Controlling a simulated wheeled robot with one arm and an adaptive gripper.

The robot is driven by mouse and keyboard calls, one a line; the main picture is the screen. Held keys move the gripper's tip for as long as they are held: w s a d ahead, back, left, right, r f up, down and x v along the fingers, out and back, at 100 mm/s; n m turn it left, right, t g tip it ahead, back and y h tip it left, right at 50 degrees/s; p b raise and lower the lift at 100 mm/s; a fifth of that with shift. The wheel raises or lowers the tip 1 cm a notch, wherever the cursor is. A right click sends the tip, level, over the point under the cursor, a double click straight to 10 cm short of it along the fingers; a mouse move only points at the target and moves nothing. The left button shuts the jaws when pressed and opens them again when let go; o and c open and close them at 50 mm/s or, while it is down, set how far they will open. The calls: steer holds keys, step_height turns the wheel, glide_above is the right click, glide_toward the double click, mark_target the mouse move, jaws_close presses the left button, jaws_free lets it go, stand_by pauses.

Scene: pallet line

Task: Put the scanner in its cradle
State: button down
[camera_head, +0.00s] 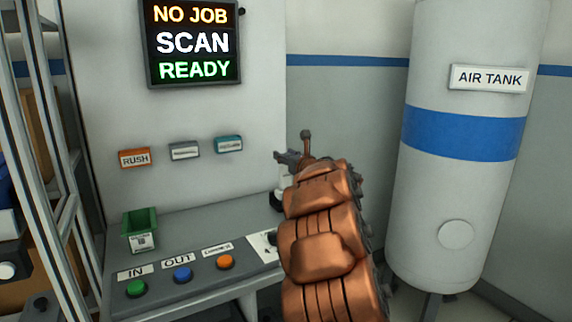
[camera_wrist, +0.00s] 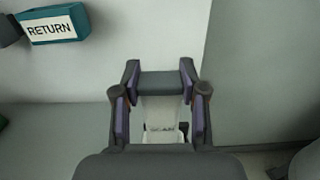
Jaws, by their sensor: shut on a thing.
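My gripper (camera_head: 291,158) is above the right end of the console, mostly behind my copper-coloured arm. In the wrist view its fingers are shut on the scanner (camera_wrist: 161,84), whose dark grey top spans the gap between the pads.
The console (camera_head: 190,262) carries a green bin (camera_head: 140,232) and green, blue and orange buttons. RUSH (camera_head: 135,158) and RETURN (camera_wrist: 50,27) tags are on the wall panel, below a screen (camera_head: 193,42) reading "NO JOB SCAN READY". An air tank (camera_head: 455,190) stands at right.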

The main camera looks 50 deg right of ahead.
steer(key=shift+w+d, duration=0.3)
steer(key=shift+d, duration=0.1)
steer(key=shift+f, duration=1.9)
steer(key=c, duration=0.6)
jaws_free()
steer(key=shift+c, duration=0.2)
steer(key=shift+s, duration=0.1)
steer(key=b+v, duration=0.1)
steer(key=v, duration=1.1)
steer(key=shift+b, duration=0.4)
